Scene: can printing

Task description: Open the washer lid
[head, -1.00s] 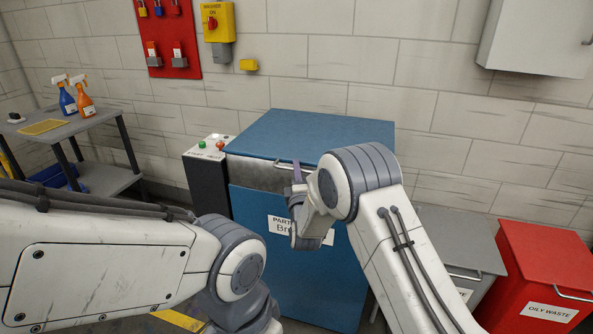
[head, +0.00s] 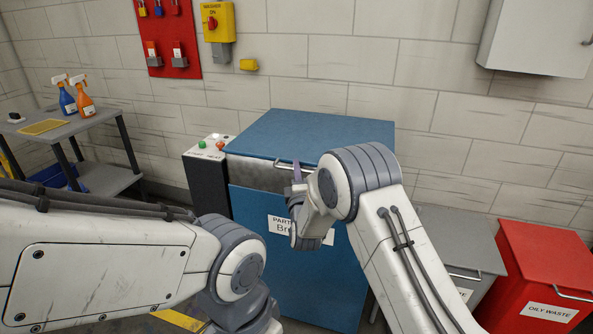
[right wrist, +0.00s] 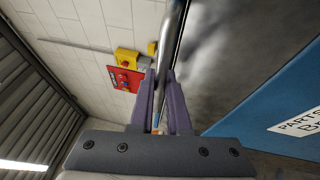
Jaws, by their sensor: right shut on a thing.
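The washer (head: 295,285) is a blue box with a label on its front. Its flat blue lid (head: 320,130) lies on top and looks nearly level. A mottled grey band (head: 255,173) shows between lid and front; I cannot tell whether it is a gap. The metal lid handle (head: 282,163) also shows in the right wrist view (right wrist: 173,35). My right gripper (head: 297,172) is at the front of the lid, shut on the handle, partly hidden by its wrist. In the right wrist view its purple fingers (right wrist: 164,90) sit around the bar. My left gripper is out of view.
A dark control post (head: 208,185) with buttons stands left of the washer. A grey bin (head: 455,235) and a red oily waste bin (head: 545,255) stand to the right. A side table (head: 90,128) with spray bottles is at the left. A wall is close behind.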

